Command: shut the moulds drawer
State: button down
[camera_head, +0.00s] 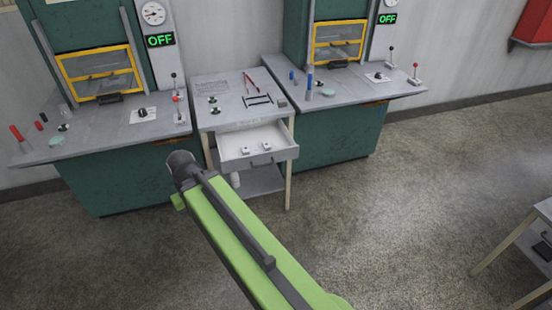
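The moulds drawer (232,148) is pulled out from the small grey table between the two green machines. Its front panel, with a dark handle (262,162), faces toward me and to the right.
The grey table (225,84) carries red-handled pliers, a black frame and small round parts. A lower shelf (258,181) is under the drawer. Green machines with grey benches (115,129) (350,94) flank it. Open floor (410,190) lies at right; another table (530,240) stands at the right edge.

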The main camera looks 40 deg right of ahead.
aim_at(229, 140)
jog(key=i, duration=1)
jog(key=u, duration=0.05)
